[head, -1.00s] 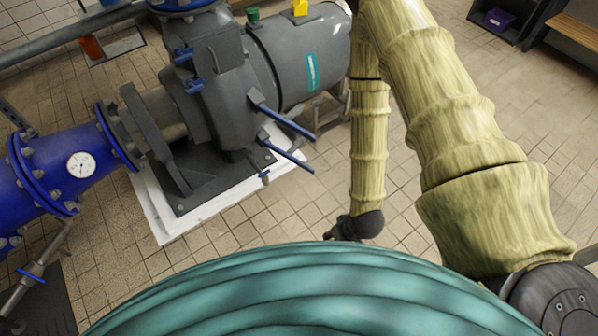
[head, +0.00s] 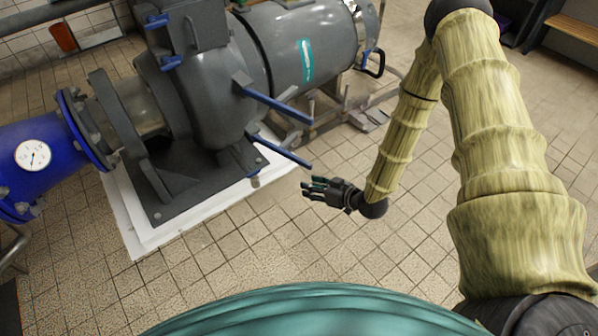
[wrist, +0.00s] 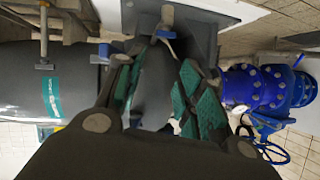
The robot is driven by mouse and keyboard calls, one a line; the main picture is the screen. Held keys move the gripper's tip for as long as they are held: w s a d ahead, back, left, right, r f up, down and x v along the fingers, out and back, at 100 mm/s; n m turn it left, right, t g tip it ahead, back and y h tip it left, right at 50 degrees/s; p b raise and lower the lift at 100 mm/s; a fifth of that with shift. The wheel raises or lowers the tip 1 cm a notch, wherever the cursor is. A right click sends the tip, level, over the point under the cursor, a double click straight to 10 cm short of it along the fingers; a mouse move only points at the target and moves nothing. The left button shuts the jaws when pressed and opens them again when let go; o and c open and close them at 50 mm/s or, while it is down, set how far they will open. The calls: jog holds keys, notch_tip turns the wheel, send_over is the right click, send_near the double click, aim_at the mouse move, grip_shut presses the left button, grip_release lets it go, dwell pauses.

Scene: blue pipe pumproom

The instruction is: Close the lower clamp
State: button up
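The grey pump (head: 208,95) has two long blue levers low on its right side. The upper lever (head: 275,106) and the lower lever (head: 281,151) both stick out toward the right; the lower one looks like the lower clamp's handle. My gripper (head: 311,189) is just below and right of the lower lever's tip, pointing left, apart from it. It is open and empty. In the wrist view my gripper (wrist: 162,62) has its teal-padded fingers spread, with a blue handle end (wrist: 166,35) beyond the fingertips; I cannot tell which lever that is.
The pump stands on a white plinth (head: 140,236). A blue pipe with a gauge (head: 33,155) joins it at the left. A metal support frame (head: 335,110) is under the motor. The tiled floor (head: 260,245) before the pump is clear. A bench (head: 572,32) stands far right.

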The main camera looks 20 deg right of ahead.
aim_at(299, 160)
jog(key=w+d+f+n+t+y+b, duration=0.35)
jog(key=w+d+b, duration=0.3)
jog(key=b, duration=0.55)
jog(key=shift+y, duration=0.35)
jog(key=b+x, duration=0.1)
jog(key=x, duration=0.2)
jog(key=b+x, duration=0.1)
jog(key=x, duration=0.2)
jog(key=b+x, duration=0.1)
jog(key=x, duration=0.2)
jog(key=shift+w+a+f+b, duration=0.1)
jog(key=shift+w+f+b, duration=0.25)
jog(key=shift+b, duration=0.05)
jog(key=shift+w+a+r, duration=0.15)
jog(key=shift+w+a, duration=0.3)
jog(key=shift+w, duration=0.1)
grip_shut()
